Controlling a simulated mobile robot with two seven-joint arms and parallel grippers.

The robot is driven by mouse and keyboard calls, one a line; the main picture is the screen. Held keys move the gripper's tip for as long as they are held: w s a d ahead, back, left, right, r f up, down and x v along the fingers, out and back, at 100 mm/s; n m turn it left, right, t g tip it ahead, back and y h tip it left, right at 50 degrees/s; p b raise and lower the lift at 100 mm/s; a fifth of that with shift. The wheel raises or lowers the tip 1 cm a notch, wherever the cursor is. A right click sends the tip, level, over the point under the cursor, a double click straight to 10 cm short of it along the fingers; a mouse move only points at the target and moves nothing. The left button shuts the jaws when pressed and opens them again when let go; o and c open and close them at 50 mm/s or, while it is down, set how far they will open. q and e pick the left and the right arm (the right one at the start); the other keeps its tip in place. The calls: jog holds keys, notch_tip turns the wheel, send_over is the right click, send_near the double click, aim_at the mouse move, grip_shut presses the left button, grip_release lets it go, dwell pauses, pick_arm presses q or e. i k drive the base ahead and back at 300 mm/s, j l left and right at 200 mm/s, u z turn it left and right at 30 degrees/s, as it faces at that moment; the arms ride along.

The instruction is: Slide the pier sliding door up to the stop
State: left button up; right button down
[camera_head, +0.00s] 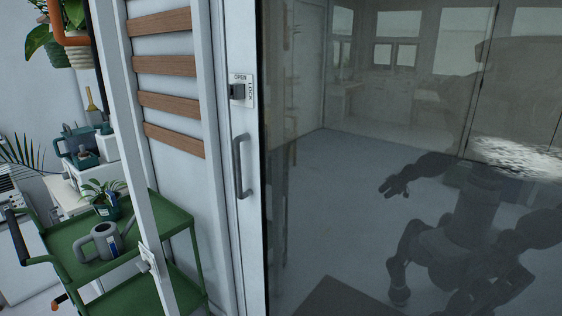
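The sliding door has a white upright frame (247,205) and a large dark glass pane (340,215) that fills the right half of the head view. A grey vertical bar handle (238,166) is fixed on the frame. Above it is a lock plate marked OPEN and LOCK, with a dark knob (238,91). Neither of my grippers shows directly. A dim robot shape with a spread hand appears in the glass, seemingly my reflection. Nothing is seen touching the handle. The door's stop cannot be made out.
Left of the door are wooden slats (166,66) and a white post (140,170). Behind the post stands a green cart (165,222) with a grey watering can (98,243) and a small potted plant (106,205). Grey floor and windows show in the glass.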

aim_at(244, 19)
jog(key=i+j+z, duration=0.25)
jog(key=z, duration=0.15)
jog(key=i+j+z, duration=0.4)
jog(key=k+l, duration=0.05)
jog(key=k, duration=0.05)
